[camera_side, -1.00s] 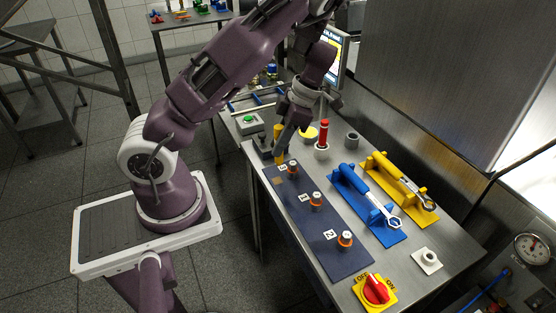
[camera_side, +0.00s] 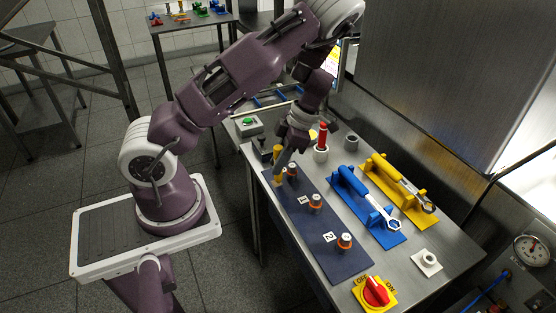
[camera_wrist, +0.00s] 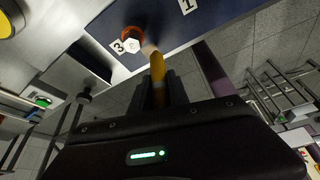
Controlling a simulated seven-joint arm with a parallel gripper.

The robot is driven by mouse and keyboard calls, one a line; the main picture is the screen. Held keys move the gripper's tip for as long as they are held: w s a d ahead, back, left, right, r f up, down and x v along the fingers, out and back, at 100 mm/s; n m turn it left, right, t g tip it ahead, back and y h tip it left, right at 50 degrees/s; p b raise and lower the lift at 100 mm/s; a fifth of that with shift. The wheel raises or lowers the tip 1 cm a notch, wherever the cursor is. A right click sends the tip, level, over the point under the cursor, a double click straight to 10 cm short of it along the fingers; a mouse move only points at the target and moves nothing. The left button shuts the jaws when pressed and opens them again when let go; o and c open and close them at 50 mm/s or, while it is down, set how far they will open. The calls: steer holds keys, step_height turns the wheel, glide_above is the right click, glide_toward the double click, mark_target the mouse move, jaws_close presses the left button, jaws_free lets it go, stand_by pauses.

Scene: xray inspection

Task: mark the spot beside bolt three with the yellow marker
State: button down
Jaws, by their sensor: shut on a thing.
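My gripper (camera_side: 281,166) is shut on the yellow marker (camera_side: 277,152), which is held roughly upright, tip down, at the far end of the dark blue plate (camera_side: 322,222). In the wrist view the yellow marker (camera_wrist: 158,72) points at a tan spot (camera_wrist: 149,48) right beside bolt three (camera_wrist: 132,40), an orange-collared bolt with a white head and a "3" label (camera_wrist: 119,46). The marker tip overlaps the spot's edge in that view; I cannot tell whether it touches. In the side view bolt three (camera_side: 292,169) stands just right of the marker.
Bolt one (camera_side: 315,202) and bolt two (camera_side: 344,241) stand nearer on the plate. A blue wrench holder (camera_side: 366,211) and a yellow one (camera_side: 398,184) lie to the right. A red marker (camera_side: 322,135) stands in a holder behind. A red-and-yellow switch (camera_side: 375,292) is at the front.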

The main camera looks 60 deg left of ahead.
steer(key=shift+f, duration=0.7)
stand_by(1.1)
steer(key=shift+a, duration=0.1)
steer(key=shift+a, duration=0.95)
steer(key=shift+d, duration=0.1)
steer(key=shift+d, duration=0.95)
steer(key=shift+a, duration=1.05)
